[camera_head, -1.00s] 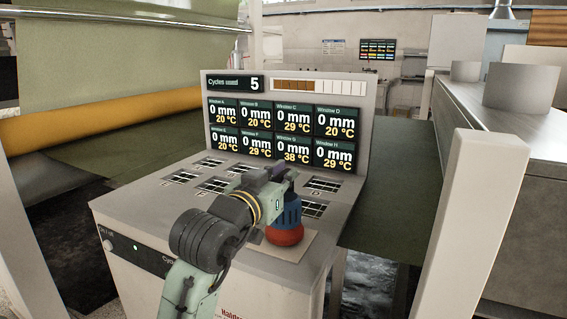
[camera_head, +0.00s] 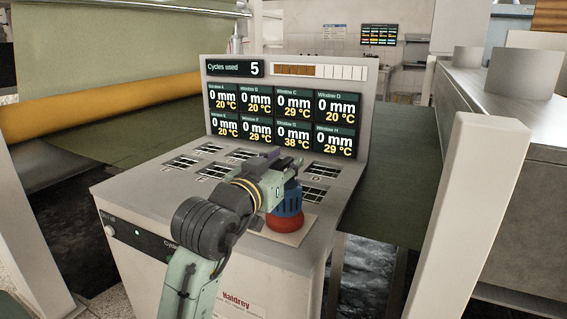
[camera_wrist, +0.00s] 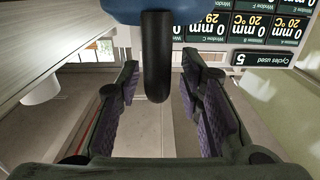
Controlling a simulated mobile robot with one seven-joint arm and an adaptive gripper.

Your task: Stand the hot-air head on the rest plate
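The hot-air head (camera_head: 289,204), blue with a red lower end, stands upright on the pale rest plate (camera_head: 291,238) at the machine top's right front. Its red end appears to touch the plate. In the wrist view its blue body (camera_wrist: 180,12) is at the top edge, and a black cylindrical part (camera_wrist: 156,60) extends down between my fingers. My gripper (camera_head: 292,168) is at the head's upper end. In the wrist view my gripper (camera_wrist: 160,88) is open, with purple-padded fingers and visible gaps on both sides of the black part.
The machine top (camera_head: 150,197) holds several small slotted windows behind and left of the head. A display panel (camera_head: 285,105) rises at the back. A pale post (camera_head: 480,200) stands to the right. A yellow roll (camera_head: 110,105) with green sheet is at the left.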

